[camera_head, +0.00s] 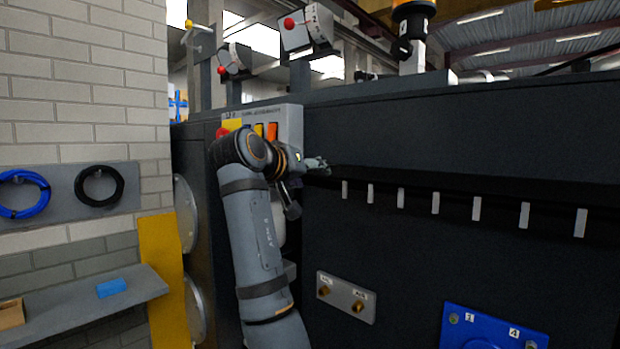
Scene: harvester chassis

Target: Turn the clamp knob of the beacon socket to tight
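The beacon (414,14) has an amber lens and a dark base, cut off by the top edge of the head view. It stands upright on a pale socket post (413,58) on the chassis top. A small dark clamp knob (400,49) juts from the left side of the post; its setting is too small to read.
The dark chassis (520,115) fills the right side, with a row of white tags (436,203) under its ledge. Work lamps (305,28) stand on top at left. A control box (290,118) sits behind my arm. A blue plate (490,330) is low right.

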